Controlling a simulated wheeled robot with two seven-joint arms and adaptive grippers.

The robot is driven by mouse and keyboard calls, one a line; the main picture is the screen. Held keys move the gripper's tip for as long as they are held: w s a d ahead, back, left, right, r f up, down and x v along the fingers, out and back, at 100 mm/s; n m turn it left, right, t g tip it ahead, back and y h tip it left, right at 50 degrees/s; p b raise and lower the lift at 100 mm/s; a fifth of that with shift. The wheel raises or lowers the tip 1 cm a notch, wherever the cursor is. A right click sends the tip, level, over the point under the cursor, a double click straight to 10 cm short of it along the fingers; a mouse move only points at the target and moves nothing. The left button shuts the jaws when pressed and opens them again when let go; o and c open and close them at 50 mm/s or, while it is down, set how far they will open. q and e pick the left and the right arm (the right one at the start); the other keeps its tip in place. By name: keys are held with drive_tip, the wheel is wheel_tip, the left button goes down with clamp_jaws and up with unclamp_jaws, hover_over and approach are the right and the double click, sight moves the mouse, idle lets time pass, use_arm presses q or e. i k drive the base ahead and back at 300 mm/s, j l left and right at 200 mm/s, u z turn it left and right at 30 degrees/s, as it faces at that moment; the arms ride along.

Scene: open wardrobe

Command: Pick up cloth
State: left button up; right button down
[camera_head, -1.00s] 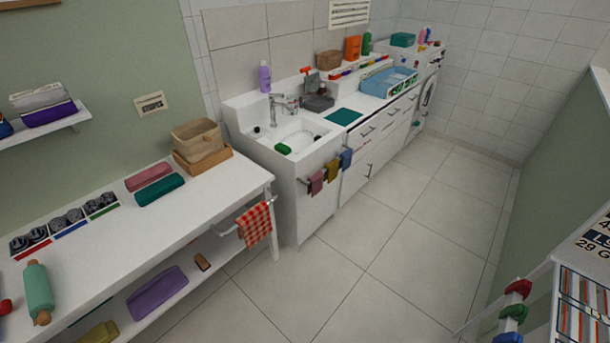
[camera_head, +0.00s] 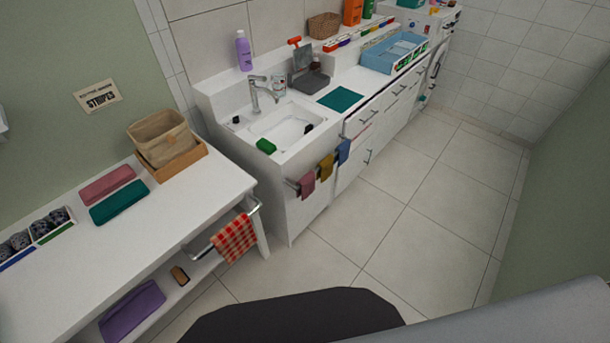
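Several cloths are in view, and I cannot tell which one the task means. A red checked cloth (camera_head: 235,238) hangs over the metal bar (camera_head: 208,246) at the end of the white table. A pink cloth (camera_head: 307,185), a mustard cloth (camera_head: 326,167) and a blue cloth (camera_head: 343,151) hang from the rail on the sink cabinet. A flat teal cloth (camera_head: 340,99) lies on the counter right of the sink. A folded pink cloth (camera_head: 107,185) and a folded teal one (camera_head: 118,203) lie on the table. Neither gripper is in view.
The white table (camera_head: 70,260) holds a beige basket (camera_head: 161,141) in a wooden tray. A purple folded item (camera_head: 132,311) lies on its lower shelf. The tiled floor (camera_head: 400,235) is clear along the cabinets.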

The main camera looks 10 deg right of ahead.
sight(307, 182)
drive_tip(key=i+l, duration=0.3)
drive_tip(key=l, duration=0.15)
drive_tip(key=i+l+u, duration=0.15)
drive_tip(key=i+l, duration=0.25)
drive_tip(key=l, duration=0.25)
drive_tip(key=i+l, duration=0.1)
drive_tip(key=l, duration=0.55)
drive_tip(key=i+u, duration=0.05)
